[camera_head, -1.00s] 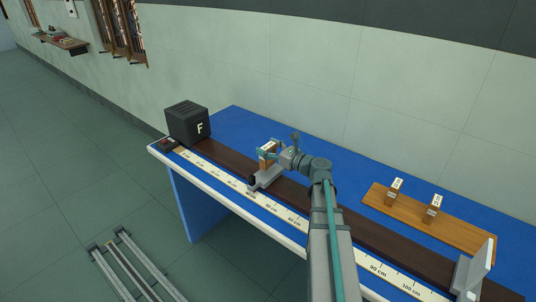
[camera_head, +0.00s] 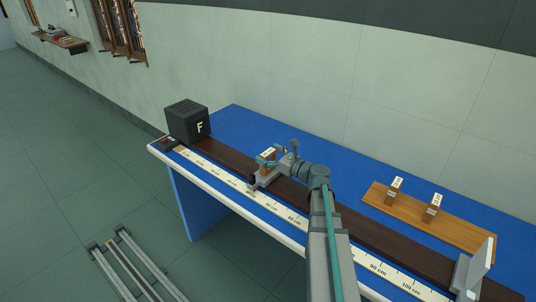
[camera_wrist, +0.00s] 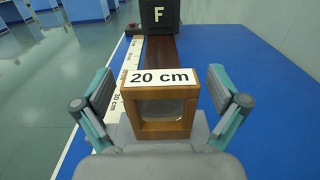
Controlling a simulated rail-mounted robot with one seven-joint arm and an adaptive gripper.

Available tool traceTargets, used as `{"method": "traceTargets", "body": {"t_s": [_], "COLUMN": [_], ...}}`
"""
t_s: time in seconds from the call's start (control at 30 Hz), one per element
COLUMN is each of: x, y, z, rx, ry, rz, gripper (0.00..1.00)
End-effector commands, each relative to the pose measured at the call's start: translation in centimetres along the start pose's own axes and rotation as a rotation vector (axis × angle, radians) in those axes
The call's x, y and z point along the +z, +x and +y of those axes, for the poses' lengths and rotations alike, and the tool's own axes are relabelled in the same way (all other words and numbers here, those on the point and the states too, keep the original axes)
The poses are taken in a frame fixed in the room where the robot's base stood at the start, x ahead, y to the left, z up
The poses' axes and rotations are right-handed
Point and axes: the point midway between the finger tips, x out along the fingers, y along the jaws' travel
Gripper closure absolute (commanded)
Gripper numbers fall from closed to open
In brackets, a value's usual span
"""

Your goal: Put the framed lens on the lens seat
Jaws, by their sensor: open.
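The framed lens (camera_wrist: 160,107) has a wooden frame, a clear pane and a "20 cm" label on top. In the wrist view it stands upright between the spread fingers of my gripper (camera_wrist: 160,97), with a gap on each side. The grey lens seat (camera_wrist: 122,132) shows below and beside the frame, and the lens appears to rest on it. In the head view the framed lens (camera_head: 267,154) is partly hidden by my gripper (camera_head: 267,162), just above the grey lens seat (camera_head: 263,180) on the dark rail.
A black box marked F (camera_head: 187,122) stands at the rail's far left end. A wooden board (camera_head: 452,230) with two other framed lenses (camera_head: 395,191) (camera_head: 433,209) lies at the right. A pale screen (camera_head: 478,268) stands at the rail's near end. The blue tabletop behind the rail is mostly clear.

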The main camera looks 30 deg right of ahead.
Motion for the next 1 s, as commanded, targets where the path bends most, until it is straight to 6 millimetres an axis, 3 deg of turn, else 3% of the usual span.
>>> {"method": "traceTargets", "body": {"t_s": [0.23, 0.33, 0.8, 1.0], "x": [0.4, 0.2, 0.2, 0.2], "y": [0.0, -0.9, -9.4, -11.5], "z": [0.0, 0.0, 0.1, 0.0], "rx": [0.000, -0.002, -0.003, -0.002], "ry": [0.000, 0.000, 0.000, 0.000], "rz": [0.000, 0.000, 0.000, 0.000], "gripper": [0.03, 0.03, 0.03, 0.03]}}
